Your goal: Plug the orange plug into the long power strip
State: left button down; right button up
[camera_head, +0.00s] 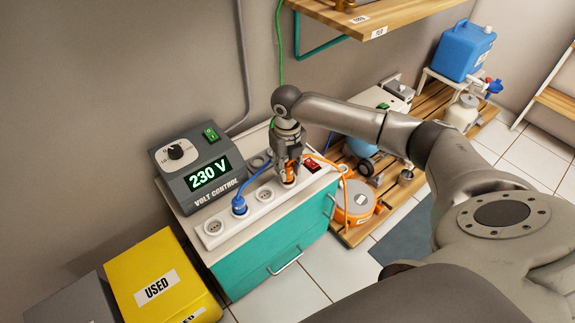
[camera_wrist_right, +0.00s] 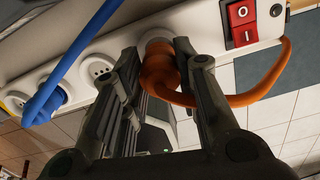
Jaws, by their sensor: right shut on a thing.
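The long white power strip (camera_head: 228,234) lies along the front edge of the teal cabinet's top. A blue plug (camera_head: 240,206) sits in one of its sockets. My right gripper (camera_head: 289,172) points down over the strip and is shut on the orange plug (camera_head: 288,178). In the right wrist view the orange plug (camera_wrist_right: 158,70) is between the fingers, against a socket face of the strip (camera_wrist_right: 126,46). Its contact faces are hidden, so I cannot tell how deep it sits. Its orange cable (camera_wrist_right: 262,92) loops past the red switch (camera_wrist_right: 241,20). My left gripper is not in view.
A grey volt control box (camera_head: 199,165) reading 230 V stands behind the strip. An orange cable reel (camera_head: 354,204) rests on a wooden pallet right of the teal cabinet (camera_head: 262,262). A yellow USED box (camera_head: 160,280) stands at left. A wooden shelf (camera_head: 400,24) hangs above.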

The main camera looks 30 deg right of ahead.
jog(key=shift+f, duration=0.6)
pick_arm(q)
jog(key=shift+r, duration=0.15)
pick_arm(e)
jog(key=shift+f, duration=0.15)
jog(key=o, duration=1.1)
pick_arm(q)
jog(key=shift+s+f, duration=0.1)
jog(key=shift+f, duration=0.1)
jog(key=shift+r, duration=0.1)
pick_arm(e)
notch_tip(320, 180, up, 12)
jog(key=shift+r, duration=0.1)
